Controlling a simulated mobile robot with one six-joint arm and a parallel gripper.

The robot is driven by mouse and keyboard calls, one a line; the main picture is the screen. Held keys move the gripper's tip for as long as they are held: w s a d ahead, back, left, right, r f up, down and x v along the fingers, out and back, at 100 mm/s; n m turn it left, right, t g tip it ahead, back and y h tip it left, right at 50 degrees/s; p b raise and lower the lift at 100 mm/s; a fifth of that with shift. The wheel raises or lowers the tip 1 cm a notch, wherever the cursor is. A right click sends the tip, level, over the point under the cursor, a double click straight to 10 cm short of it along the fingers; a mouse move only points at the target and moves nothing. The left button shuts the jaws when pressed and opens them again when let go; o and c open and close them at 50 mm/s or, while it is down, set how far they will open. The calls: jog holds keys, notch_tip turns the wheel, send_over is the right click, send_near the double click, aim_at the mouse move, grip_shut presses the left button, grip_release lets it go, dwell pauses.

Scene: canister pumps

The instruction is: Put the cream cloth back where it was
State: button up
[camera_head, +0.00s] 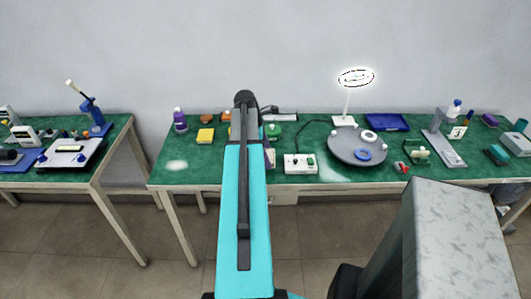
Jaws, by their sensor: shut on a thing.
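My arm (245,210) reaches forward over the middle of the green-topped table, its upper link filling the centre of the view. My gripper is hidden behind that link, so I see neither its fingers nor anything in them. I cannot make out the cream cloth anywhere in this view. A small pinkish-grey patch shows at the arm's right edge, too little to identify.
The main table (165,175) holds a purple bottle (180,120), a white control box (300,163), a round grey platter (345,148), a blue tray (387,122) and a grey stand (447,145). A second table stands left across a gap. The table's front left is clear.

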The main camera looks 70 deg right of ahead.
jog(key=shift+w+d+f+p, duration=0.1)
jog(key=shift+w+d+p, duration=0.15)
jog(key=shift+d, duration=0.5)
jog(key=shift+w+d+f+p, duration=0.1)
jog(key=shift+w+d, duration=0.2)
jog(key=shift+d, duration=0.5)
jog(key=shift+w+d+p, duration=0.2)
jog(key=shift+w+d, duration=0.1)
jog(key=shift+d, duration=0.45)
jog(key=shift+f+p, duration=0.75)
jog(key=shift+f, duration=1.05)
jog(key=shift+f, duration=0.1)
jog(key=o, duration=0.9)
jog(key=shift+o, duration=0.2)
jog(key=b+v, duration=0.3)
jog(key=v, duration=0.9)
